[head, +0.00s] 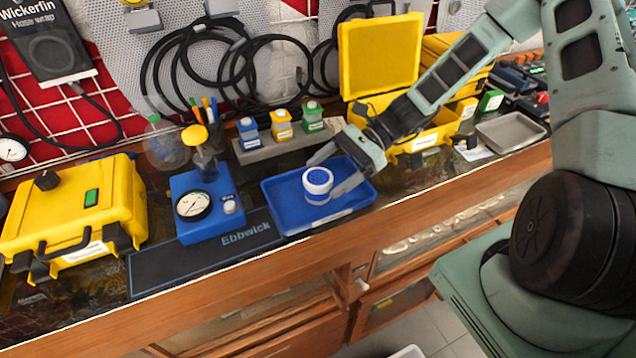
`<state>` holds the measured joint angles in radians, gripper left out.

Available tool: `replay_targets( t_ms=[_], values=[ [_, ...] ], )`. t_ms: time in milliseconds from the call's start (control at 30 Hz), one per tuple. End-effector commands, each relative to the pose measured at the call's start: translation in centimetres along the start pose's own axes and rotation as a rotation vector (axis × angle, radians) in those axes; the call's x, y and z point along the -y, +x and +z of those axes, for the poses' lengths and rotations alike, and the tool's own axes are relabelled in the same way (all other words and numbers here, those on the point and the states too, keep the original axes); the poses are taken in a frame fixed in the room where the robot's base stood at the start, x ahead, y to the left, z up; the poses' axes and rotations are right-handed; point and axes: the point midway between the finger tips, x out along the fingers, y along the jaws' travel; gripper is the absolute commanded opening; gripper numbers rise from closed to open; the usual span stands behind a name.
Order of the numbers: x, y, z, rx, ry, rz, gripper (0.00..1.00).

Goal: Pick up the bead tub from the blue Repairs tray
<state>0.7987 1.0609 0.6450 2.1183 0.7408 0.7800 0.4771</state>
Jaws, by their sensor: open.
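The bead tub (317,185) is a small white round container with a blue band and a dotted blue top. It stands upright in the blue tray (282,213), near the tray's middle. My gripper (328,176) reaches in from the upper right and is open. One finger is behind the tub on its left far side, and the other is at its right. Whether either finger touches the tub, I cannot tell. The label on the tray's front edge is too small to read.
A blue gauge unit (213,223) stands left of the tray on a dark Ebbwick mat (160,270). Behind the tray, a grey block (285,148) holds small blue, yellow and green bottles. An open yellow case (378,58) is behind my arm. A closed yellow case (78,215) sits far left.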

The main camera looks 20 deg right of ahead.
Motion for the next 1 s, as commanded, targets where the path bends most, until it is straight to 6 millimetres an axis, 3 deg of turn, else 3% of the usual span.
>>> replay_targets(
  t_ms=[200, 467, 500, 667, 1000],
  values=[
    [0.0, 2.9, 0.1, 0.003, 0.001, 0.002, 0.79],
    [0.0, 3.2, -0.1, 0.0, -0.001, 0.0, 0.79],
    [0.0, 3.2, -0.1, 0.0, -0.001, 0.0, 0.76],
    [0.0, 3.2, -0.1, 0.0, -0.001, 0.0, 0.31],
    [0.0, 3.1, 0.1, 0.0, -0.002, 0.0, 0.28]
  ],
)
